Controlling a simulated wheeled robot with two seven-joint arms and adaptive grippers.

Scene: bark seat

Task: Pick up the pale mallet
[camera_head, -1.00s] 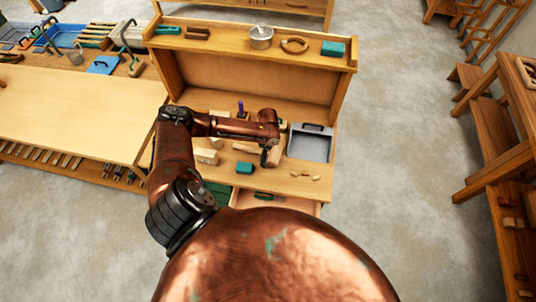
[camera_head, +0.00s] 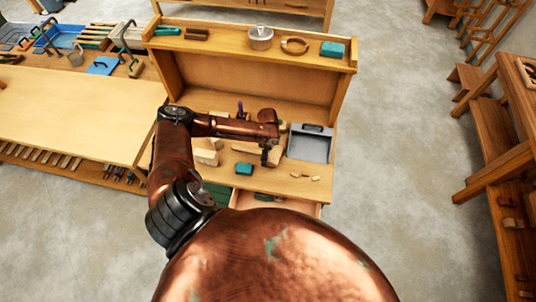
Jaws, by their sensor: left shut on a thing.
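My left arm reaches over the small workbench, and its dark left gripper (camera_head: 266,158) points down between the teal block and the grey tray. The gripper is shut on a pale wooden piece (camera_head: 275,156), which looks like the pale mallet. Only a small part of it shows beside the fingers, and its handle cannot be made out. I cannot tell whether it touches the bench top. My right gripper is not in view.
On the bench stand a pale block (camera_head: 207,157), a teal block (camera_head: 244,169), a grey tray (camera_head: 309,146) and small wooden pieces (camera_head: 305,177). A partly open drawer (camera_head: 285,203) juts out in front. A raised shelf (camera_head: 225,39) stands behind.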

